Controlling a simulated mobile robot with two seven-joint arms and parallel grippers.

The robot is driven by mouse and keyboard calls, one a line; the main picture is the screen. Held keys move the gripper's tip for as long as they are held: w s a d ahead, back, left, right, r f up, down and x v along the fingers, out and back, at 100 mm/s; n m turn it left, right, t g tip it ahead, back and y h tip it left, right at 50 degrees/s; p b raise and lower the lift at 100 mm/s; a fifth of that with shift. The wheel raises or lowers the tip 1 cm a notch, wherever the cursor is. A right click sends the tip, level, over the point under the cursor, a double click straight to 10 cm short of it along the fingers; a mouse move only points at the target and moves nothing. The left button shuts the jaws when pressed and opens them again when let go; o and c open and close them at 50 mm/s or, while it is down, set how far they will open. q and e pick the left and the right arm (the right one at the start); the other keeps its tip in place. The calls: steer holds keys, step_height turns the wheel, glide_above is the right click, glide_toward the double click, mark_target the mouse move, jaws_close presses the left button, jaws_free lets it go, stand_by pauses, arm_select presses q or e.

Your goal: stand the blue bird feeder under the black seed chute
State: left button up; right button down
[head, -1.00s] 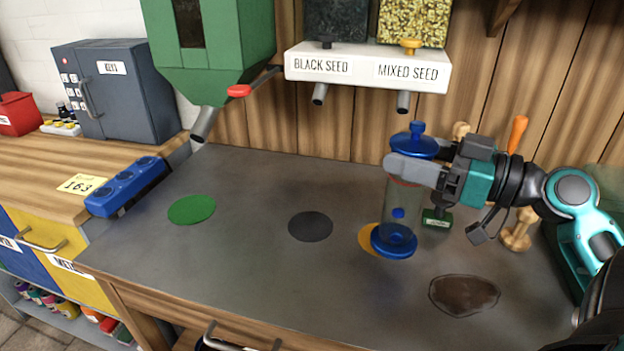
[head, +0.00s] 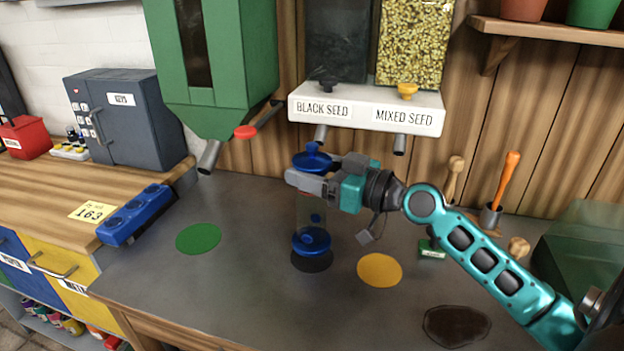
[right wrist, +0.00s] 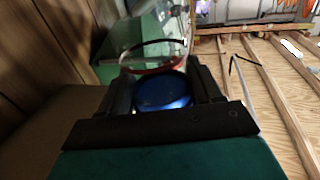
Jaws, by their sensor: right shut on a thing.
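The blue bird feeder (head: 312,241) has a blue lid, a clear tube and a blue base. My right gripper (head: 300,180) is shut on its tube, below the lid, and holds it upright. The base overlaps the dark round spot (head: 318,264) in the head view; I cannot tell whether it touches the bench. The feeder stands below the black seed chute (head: 321,133), slightly to its left in the picture. In the right wrist view the blue of the feeder (right wrist: 163,92) shows between the fingers. My left gripper is not in view.
A yellow spot (head: 380,270) and a green spot (head: 198,239) lie either side on the grey bench. The mixed seed chute (head: 400,145) hangs to the right, the green hopper (head: 215,70) to the left.

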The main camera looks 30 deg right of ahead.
mark_target(312, 206)
step_height(312, 206, down, 4)
steer(key=shift+r+b, duration=0.25)
steer(key=shift+b, duration=0.2)
steer(key=shift+f, duration=0.15)
steer(key=shift+c, duration=0.9)
jaws_free()
